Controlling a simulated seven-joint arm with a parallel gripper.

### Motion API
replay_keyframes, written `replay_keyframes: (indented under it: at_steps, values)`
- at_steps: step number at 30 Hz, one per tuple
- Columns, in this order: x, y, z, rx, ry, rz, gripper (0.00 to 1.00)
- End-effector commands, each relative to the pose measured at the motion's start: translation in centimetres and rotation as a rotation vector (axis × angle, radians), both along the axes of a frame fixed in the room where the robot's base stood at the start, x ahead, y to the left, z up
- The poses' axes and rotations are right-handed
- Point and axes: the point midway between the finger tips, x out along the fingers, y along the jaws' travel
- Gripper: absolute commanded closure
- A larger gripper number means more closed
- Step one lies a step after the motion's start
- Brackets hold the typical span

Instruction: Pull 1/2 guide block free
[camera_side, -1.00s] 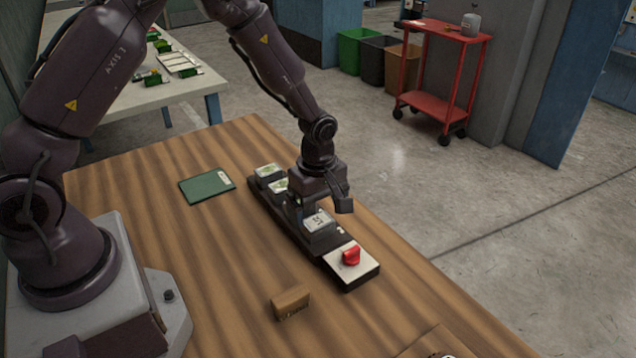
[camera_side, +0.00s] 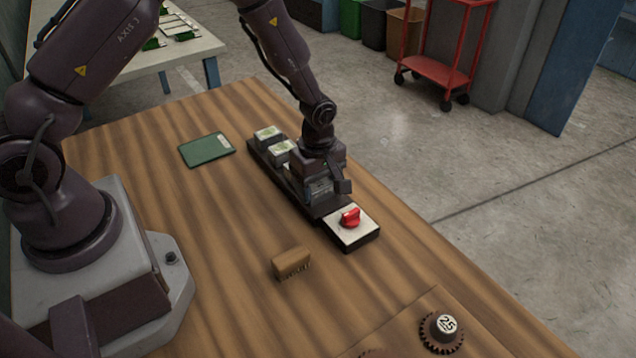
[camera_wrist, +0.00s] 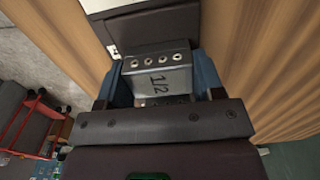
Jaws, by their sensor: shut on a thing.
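The 1/2 guide block (camera_wrist: 158,84) is a grey block with a row of small holes and "1/2" on its top. In the wrist view it sits between the two blue fingers of my gripper (camera_wrist: 160,75), which is shut on it. In the side view my gripper (camera_side: 322,190) is low over the long dark rail (camera_side: 268,166), near the end with the red knob (camera_side: 350,217). The gripper mostly hides the block there. I cannot tell whether the block is seated in the rail or lifted slightly.
Two pale-topped blocks, one (camera_side: 268,134) at the rail's far end, stand behind my gripper. A green booklet (camera_side: 206,149) lies to the left. A brown brush (camera_side: 291,262) and a toothed dark part (camera_side: 442,331) lie nearer the front. Bare wood lies between.

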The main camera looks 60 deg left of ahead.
Motion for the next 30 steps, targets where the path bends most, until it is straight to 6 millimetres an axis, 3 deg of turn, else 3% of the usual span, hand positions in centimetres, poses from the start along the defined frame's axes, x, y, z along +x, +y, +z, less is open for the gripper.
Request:
replay_keyframes:
  at_steps: [30]
  values:
    - [0.0,0.0,2.3,0.000,0.000,0.000,0.62]
